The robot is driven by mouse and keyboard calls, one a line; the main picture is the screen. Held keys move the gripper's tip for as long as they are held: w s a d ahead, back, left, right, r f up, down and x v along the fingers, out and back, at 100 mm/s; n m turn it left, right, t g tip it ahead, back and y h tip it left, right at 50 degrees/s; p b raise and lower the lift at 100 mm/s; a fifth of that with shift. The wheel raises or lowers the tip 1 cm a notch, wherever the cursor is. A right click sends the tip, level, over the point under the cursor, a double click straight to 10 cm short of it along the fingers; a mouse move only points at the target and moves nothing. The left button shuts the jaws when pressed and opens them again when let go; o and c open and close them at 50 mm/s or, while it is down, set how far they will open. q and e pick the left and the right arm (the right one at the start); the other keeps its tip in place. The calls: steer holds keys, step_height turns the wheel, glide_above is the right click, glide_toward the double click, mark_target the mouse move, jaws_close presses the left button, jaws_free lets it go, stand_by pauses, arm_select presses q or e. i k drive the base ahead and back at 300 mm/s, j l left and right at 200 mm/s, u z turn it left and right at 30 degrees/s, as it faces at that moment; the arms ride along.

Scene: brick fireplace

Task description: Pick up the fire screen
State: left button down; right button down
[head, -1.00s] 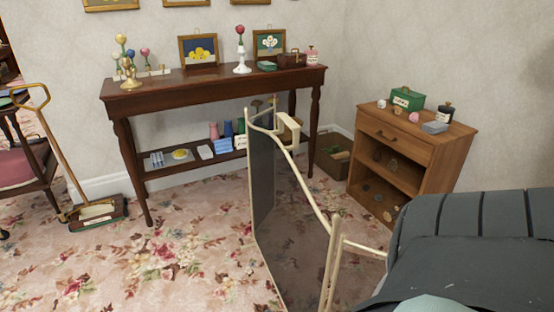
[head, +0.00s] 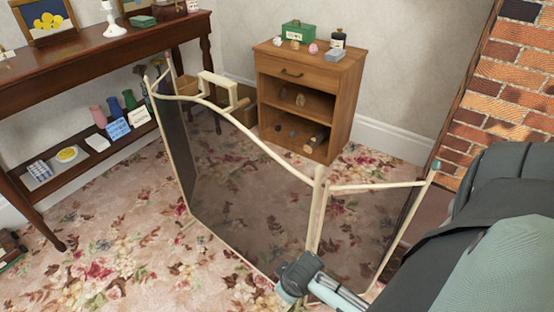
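The fire screen (head: 250,215) stands upright on the carpet in the middle of the head view. It has a cream frame, dark see-through mesh panels angled to each other, and a cream handle (head: 218,88) on its top edge. A grey and teal part of my robot with silver bars sits low in front of the screen, overlapping its lower edge; I cannot tell whether it is a gripper or touches the screen. A small teal piece shows by the screen's right top corner. My large grey and teal arm parts fill the lower right. No left gripper shows.
A dark wooden console table (head: 100,60) with a loaded lower shelf stands at the left. A small wooden cabinet (head: 310,70) stands behind the screen. The brick fireplace (head: 510,90) is at the right. Flowered carpet (head: 110,250) lies clear at the front left.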

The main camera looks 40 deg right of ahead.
mark_target(261, 207)
steer(key=i+j+z, duration=0.15)
steer(key=z, duration=0.3)
steer(key=i+j+z, duration=0.1)
steer(key=j+z, duration=0.15)
steer(key=z, duration=0.2)
steer(key=j+z, duration=0.25)
steer(key=z, duration=0.2)
